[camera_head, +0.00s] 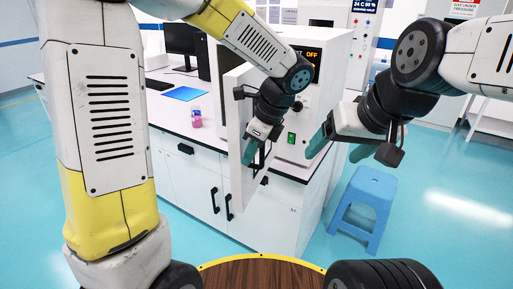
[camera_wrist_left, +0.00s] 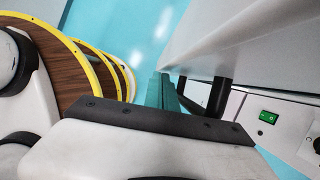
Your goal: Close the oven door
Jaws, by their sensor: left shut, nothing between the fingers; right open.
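The oven (camera_head: 325,85) is a white box on the lab counter, with an "OFF" display and a green switch (camera_head: 291,138) on its front. Its door (camera_head: 235,150) stands open as a pale upright panel swung out from the body. My left gripper (camera_head: 250,153) is shut and empty, at the right side of the door panel. In the left wrist view its teal fingers (camera_wrist_left: 165,92) are close to a black handle (camera_wrist_left: 219,96) on a grey panel; I cannot tell if they touch. My right gripper (camera_head: 340,147) is open and empty, right of the oven front.
The counter (camera_head: 170,107) holds a monitor (camera_head: 184,40), a blue sheet (camera_head: 184,93) and a small pink-filled bottle (camera_head: 196,117). White cabinets with black handles are below. A blue stool (camera_head: 366,200) stands on the floor to the right. The floor around it is clear.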

